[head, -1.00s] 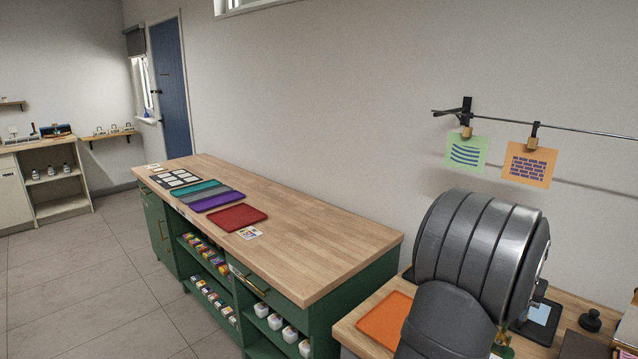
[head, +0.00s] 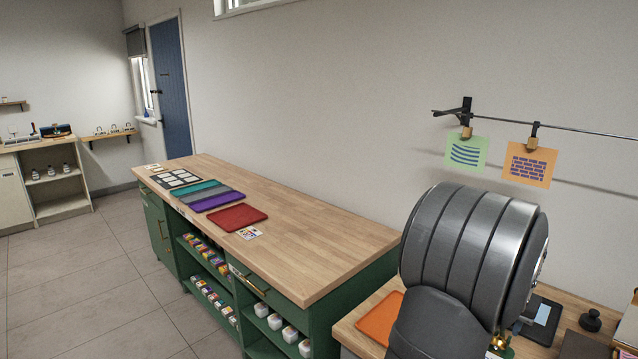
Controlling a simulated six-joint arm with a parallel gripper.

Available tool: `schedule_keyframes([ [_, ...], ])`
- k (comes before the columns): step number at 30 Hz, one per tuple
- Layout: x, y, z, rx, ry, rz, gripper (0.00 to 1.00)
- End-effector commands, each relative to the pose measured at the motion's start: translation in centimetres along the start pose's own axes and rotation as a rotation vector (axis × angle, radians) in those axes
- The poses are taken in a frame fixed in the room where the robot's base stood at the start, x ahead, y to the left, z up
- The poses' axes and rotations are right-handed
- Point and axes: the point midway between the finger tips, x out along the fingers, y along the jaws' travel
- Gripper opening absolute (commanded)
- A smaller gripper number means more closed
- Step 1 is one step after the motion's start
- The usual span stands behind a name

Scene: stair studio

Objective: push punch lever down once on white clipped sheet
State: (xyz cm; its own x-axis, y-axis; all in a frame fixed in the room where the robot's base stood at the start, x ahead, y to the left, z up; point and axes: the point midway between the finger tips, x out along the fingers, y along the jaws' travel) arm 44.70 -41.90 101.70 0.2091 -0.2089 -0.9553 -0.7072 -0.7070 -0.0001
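My dark grey arm fills the lower right of the head view and hides much of the work table (head: 344,325) behind it. My gripper is not in view. I cannot make out a punch lever or a white clipped sheet. A dark flat item with a pale blue piece (head: 542,314) on it shows just right of my arm; I cannot tell if it belongs to the punch. A black round-knobbed object (head: 590,320) stands further right on the same table.
An orange mat (head: 380,318) lies left of my arm. A green bench (head: 320,265) with a wooden top carries a red mat (head: 237,217) and other coloured mats. A green card (head: 466,152) and an orange card (head: 528,166) hang from a wall rail. Floor is clear at left.

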Motion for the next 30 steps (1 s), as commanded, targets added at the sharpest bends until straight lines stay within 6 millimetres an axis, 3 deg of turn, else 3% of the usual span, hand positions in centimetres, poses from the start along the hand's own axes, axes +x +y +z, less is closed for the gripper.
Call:
schedule_keyframes([
  [30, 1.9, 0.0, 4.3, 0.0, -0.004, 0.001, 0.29],
])
